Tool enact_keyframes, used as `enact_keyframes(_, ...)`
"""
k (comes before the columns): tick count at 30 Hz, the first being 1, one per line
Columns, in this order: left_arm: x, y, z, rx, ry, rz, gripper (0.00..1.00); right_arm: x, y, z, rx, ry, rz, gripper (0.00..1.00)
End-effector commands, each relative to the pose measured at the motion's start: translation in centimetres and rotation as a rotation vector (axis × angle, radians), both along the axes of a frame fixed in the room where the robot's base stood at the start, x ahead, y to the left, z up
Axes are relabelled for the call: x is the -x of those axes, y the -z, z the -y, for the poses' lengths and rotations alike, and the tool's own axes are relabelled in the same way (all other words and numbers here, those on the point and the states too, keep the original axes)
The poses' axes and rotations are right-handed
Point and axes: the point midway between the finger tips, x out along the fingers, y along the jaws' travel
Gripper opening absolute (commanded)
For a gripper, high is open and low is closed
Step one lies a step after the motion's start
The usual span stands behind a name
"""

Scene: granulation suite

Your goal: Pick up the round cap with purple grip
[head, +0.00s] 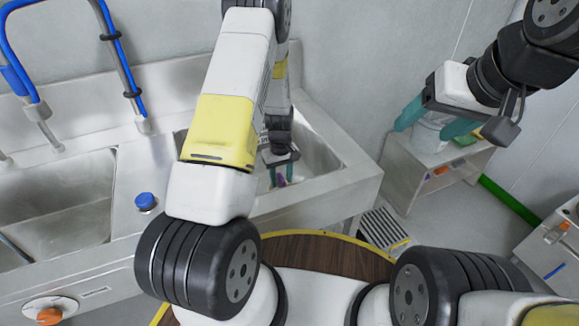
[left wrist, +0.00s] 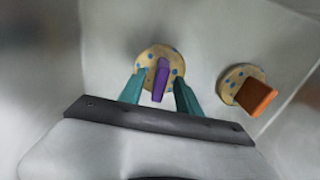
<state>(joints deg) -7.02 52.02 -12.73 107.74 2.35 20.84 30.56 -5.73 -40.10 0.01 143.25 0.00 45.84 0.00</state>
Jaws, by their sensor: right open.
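The round cap (left wrist: 147,84) is cream with blue spots and has a purple grip (left wrist: 160,80) standing up from it. It lies on the grey sink floor in the left wrist view. My left gripper (left wrist: 161,82) has its teal fingers on either side of the purple grip, with a visible gap on each side. In the head view my left gripper (head: 281,172) reaches down into the right-hand sink basin, and a bit of purple shows between its fingers. My right gripper (head: 433,120) is open and empty, high at the right, away from the sink.
A second round spotted cap with an orange grip (left wrist: 256,97) lies right of the left gripper. The basin wall (head: 322,150) stands close on the right. A blue knob (head: 146,201) sits on the steel counter. A grey shelf unit (head: 405,166) stands behind the right gripper.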

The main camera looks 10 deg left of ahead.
Motion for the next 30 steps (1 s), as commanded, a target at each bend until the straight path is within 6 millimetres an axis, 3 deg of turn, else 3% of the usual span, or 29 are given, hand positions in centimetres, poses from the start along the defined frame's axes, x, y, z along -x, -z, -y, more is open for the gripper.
enact_keyframes(6, -0.02, 0.08, 0.0, 0.0, 0.0, 0.0, 0.4, 0.0, 0.0, 0.0, 0.0, 0.0, 0.0, 0.67)
enact_keyframes(12, -0.03, 0.05, 0.01, -0.001, 0.0, 0.001, 0.01, 0.01, -0.01, 0.0, 0.0, 0.0, 0.0, 0.67)
enact_keyframes(30, -0.06, 0.02, 0.01, 0.0, 0.0, 0.001, 0.0, 0.0, 0.0, 0.0, 0.0, 0.0, 0.0, 0.67)
